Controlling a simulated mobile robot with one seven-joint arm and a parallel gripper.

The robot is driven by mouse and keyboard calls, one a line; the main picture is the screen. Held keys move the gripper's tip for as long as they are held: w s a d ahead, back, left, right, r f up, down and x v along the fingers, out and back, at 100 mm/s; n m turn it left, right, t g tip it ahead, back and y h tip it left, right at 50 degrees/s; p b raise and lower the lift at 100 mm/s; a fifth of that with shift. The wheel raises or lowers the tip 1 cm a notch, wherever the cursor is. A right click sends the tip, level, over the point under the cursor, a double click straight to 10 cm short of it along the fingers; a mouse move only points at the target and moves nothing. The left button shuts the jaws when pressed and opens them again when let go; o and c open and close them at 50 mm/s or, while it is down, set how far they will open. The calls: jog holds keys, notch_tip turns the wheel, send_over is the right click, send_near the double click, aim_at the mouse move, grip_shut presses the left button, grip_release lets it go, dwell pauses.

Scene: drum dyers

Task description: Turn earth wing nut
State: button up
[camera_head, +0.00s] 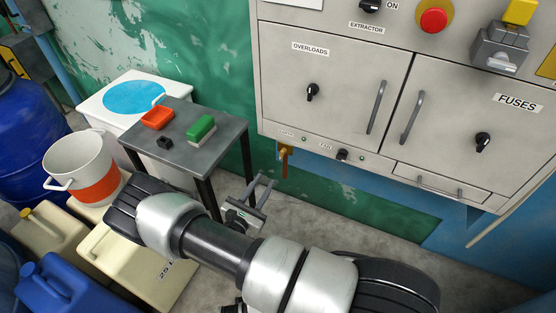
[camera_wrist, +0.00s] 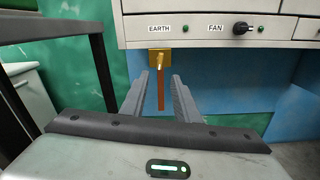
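The earth wing nut (camera_wrist: 159,57) is a small brass piece on a brass plate under the cabinet's EARTH label. A copper-brown strip (camera_wrist: 161,92) hangs down from it. In the head view the brass wing nut (camera_head: 284,151) shows small below the cabinet's lower left edge. My gripper (camera_wrist: 159,76) is open and empty. In the wrist view its two fingers point towards the wing nut, one on each side of the strip as seen; the gap in depth is hard to judge. In the head view my gripper (camera_head: 265,184) sits below and left of the nut, apart from it.
The grey cabinet (camera_head: 334,55) overhangs the nut; a FAN knob (camera_head: 342,155) is to its right. A small grey table (camera_head: 183,157) with a red tray (camera_head: 157,119) and a green brush (camera_head: 201,129) stands at left. The table's dark leg and frame (camera_wrist: 95,75) is close left of my gripper.

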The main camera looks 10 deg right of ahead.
aim_at(281, 156)
jog(key=x, duration=1.1)
jog(key=shift+w+d+b, duration=0.2)
jog(key=shift+w+b, duration=0.1)
jog(key=shift+b, duration=0.1)
jog(key=shift+c, duration=0.4)
grip_shut()
